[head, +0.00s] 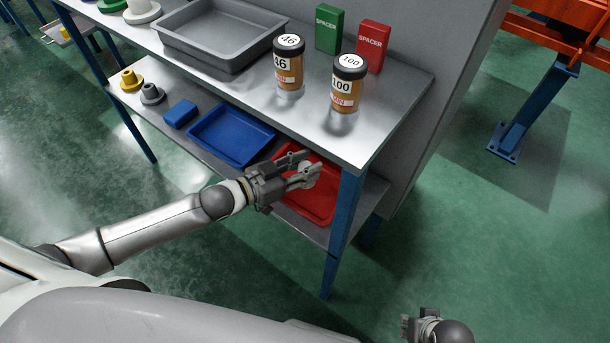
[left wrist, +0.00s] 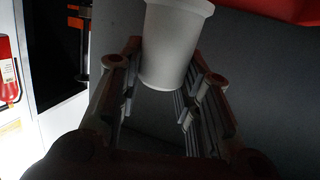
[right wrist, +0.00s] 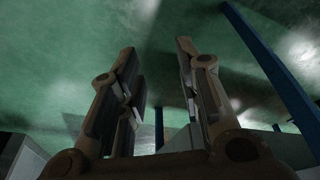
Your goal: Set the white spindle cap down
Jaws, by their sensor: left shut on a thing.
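The white spindle cap (left wrist: 172,45) is between the fingers of my left gripper (left wrist: 168,68) in the left wrist view. Its wide rim faces the top of the picture. In the head view my left gripper (head: 308,168) reaches over the red tray (head: 318,205) on the lower shelf, and the fingers partly hide the white cap. How high the cap is above the tray or shelf is hard to tell. My right gripper (right wrist: 157,45) is open and empty over the green floor, with its fingers apart. It shows at the bottom right of the head view (head: 420,322).
The lower shelf also holds a blue tray (head: 232,137), a blue block (head: 180,113), and yellow (head: 131,79) and grey (head: 151,94) spindle parts. The upper shelf (head: 350,143) overhangs it, with a grey bin (head: 215,50), labelled canisters and spacer boxes. A blue leg (head: 341,235) stands beside the red tray.

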